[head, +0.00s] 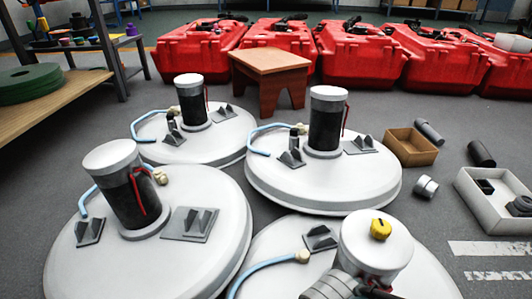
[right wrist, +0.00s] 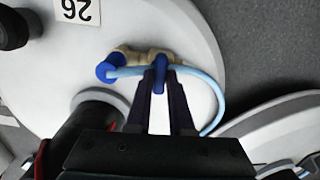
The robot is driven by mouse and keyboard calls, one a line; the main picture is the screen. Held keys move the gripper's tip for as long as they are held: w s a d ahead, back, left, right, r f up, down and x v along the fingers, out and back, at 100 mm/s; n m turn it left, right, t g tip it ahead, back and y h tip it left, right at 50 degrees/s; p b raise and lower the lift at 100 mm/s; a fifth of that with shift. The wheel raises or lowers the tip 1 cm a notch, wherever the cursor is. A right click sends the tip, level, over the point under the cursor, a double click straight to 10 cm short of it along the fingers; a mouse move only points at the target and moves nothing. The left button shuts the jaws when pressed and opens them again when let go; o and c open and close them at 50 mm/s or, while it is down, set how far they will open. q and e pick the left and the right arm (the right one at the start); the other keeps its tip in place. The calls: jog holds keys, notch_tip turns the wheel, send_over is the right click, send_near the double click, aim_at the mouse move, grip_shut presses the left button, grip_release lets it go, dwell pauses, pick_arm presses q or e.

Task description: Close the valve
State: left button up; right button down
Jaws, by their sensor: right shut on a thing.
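In the right wrist view, a beige valve (right wrist: 132,56) sits on a white tank lid (right wrist: 50,75). A blue end piece (right wrist: 104,72) and a light blue hose (right wrist: 200,80) run beside it. The valve's blue handle (right wrist: 158,80) stands between the dark fingers of my right gripper (right wrist: 160,74), which are shut on it. The fingers partly hide the valve and hose. In the head view, the nearest tank lid (head: 285,245) has a light blue hose ending in a beige fitting (head: 303,256). My left gripper is not in view.
Several other white tanks with upright dark cylinders stand close together, such as the left tank (head: 205,255). A wooden stool (head: 270,62) and red cases (head: 355,55) are behind. A brown box (head: 410,148) and white bin (head: 490,215) are at right. Grey floor shows between them.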

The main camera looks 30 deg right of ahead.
jog(key=shift+m, duration=0.6)
jog(key=c, duration=0.8)
grip_release()
jog(key=shift+r, duration=0.1)
notch_tip(320, 180, up, 10)
jog(key=p, duration=0.9)
jog(key=shift+p, duration=0.3)
